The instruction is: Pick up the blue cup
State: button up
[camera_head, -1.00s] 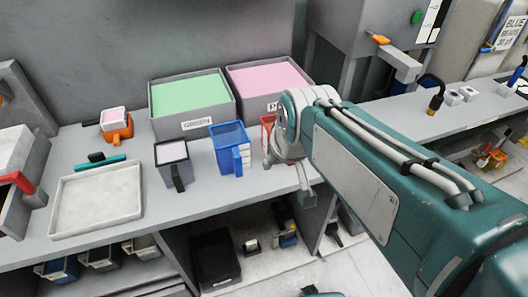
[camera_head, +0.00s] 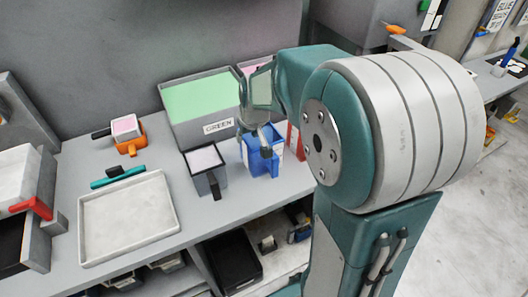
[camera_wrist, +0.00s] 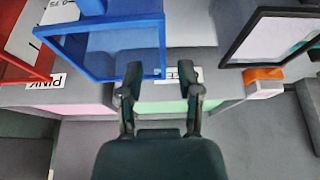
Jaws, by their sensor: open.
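The blue cup (camera_head: 262,160) stands on the grey bench, in front of the green bin and to the right of a dark grey cup. Part of it is hidden behind my gripper (camera_head: 258,140). In the wrist view the blue cup (camera_wrist: 105,52) fills the upper left, its rim close to my gripper (camera_wrist: 160,85). There the two dark fingers are apart, with the gripper open and holding nothing. One fingertip looks near the cup's rim; I cannot tell whether it touches.
The dark grey cup (camera_head: 206,172) stands close on the left, and a red cup (camera_head: 295,142) close on the right, partly hidden by my arm. The green bin (camera_head: 206,127) is behind. A white tray (camera_head: 127,222) lies further left.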

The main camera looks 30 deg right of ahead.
aim_at(246, 143)
jog(key=x, duration=0.5)
jog(key=shift+s+a+f, duration=0.1)
jog(key=shift+s+f, duration=0.15)
jog(key=shift+s, duration=0.15)
jog(key=c, duration=0.6)
grip_shut()
jog(key=shift+a, duration=0.15)
